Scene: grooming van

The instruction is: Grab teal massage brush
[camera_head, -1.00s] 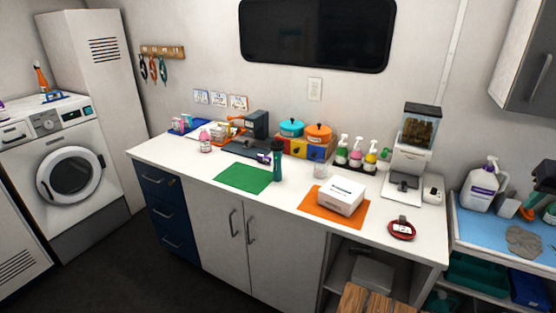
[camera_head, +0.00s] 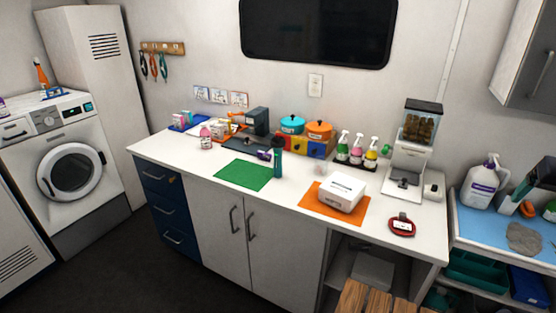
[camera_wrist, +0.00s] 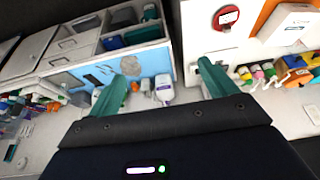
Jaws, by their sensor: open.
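I cannot single out a teal massage brush for certain in either view. An upright teal item with a dark top (camera_head: 277,161) stands on the counter beside the green mat (camera_head: 243,174); it looks more like a bottle. A small green item (camera_head: 550,212) is cut off at the right edge of the head view, too small to identify. My gripper (camera_wrist: 165,82) shows in the wrist view with two green fingers wide apart and nothing between them. It is above the floor area facing the blue-topped cart and the counter. The gripper is not in the head view.
The white counter (camera_head: 335,222) carries a white box (camera_head: 342,192) on an orange mat, a red round item (camera_head: 402,226), pump bottles and a food dispenser (camera_head: 423,122). The blue-topped cart (camera_head: 482,220) holds a white jug (camera_head: 485,186) and a grey cloth-like piece (camera_head: 523,239). Wooden slats (camera_head: 378,302) show below.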

